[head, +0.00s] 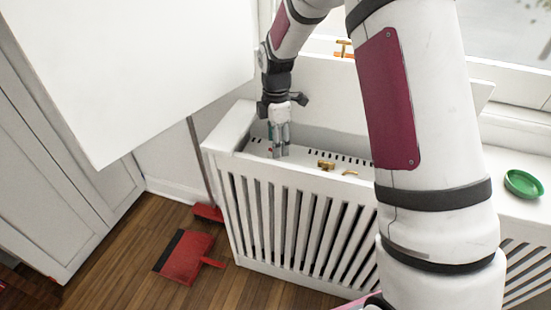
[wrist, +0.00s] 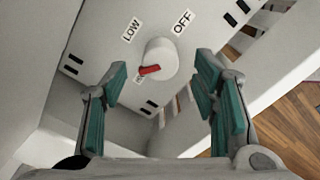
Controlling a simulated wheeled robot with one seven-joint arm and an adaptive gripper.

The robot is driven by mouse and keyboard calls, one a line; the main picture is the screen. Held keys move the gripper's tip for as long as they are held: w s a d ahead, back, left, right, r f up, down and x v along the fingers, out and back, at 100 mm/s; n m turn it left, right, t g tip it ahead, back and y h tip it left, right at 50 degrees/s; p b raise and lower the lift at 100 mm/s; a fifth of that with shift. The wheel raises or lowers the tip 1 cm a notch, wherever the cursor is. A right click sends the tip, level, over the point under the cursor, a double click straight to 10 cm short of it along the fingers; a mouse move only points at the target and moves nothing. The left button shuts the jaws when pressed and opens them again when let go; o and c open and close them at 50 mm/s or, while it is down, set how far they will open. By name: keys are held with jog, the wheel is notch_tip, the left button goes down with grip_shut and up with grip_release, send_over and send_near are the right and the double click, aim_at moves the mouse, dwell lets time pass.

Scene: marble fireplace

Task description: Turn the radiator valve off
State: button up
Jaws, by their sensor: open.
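The radiator valve is a round white knob (wrist: 160,58) on a white panel. Its red pointer (wrist: 149,70) points to the lower left, at a label that is mostly hidden. A LOW label (wrist: 132,29) is at the knob's upper left and an OFF label (wrist: 182,22) at its upper right. My gripper (head: 280,153) points down into the left end of the white radiator cover (head: 290,225). In the wrist view its teal-padded fingers are open, one on each side below the knob, with nothing between them. In the head view the gripper hides the knob.
Brass fittings (head: 326,165) are on the cover's top to the right of my gripper. A white panel (head: 130,60) stands at the left. A red dustpan (head: 183,257) lies on the wooden floor. A green bowl (head: 523,184) sits on the right ledge.

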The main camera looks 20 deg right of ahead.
notch_tip(320, 180, down, 6)
jog(key=shift+r+b, duration=0.15)
jog(key=shift+b, duration=0.5)
jog(key=shift+c, duration=0.3)
jog(key=c, duration=1.1)
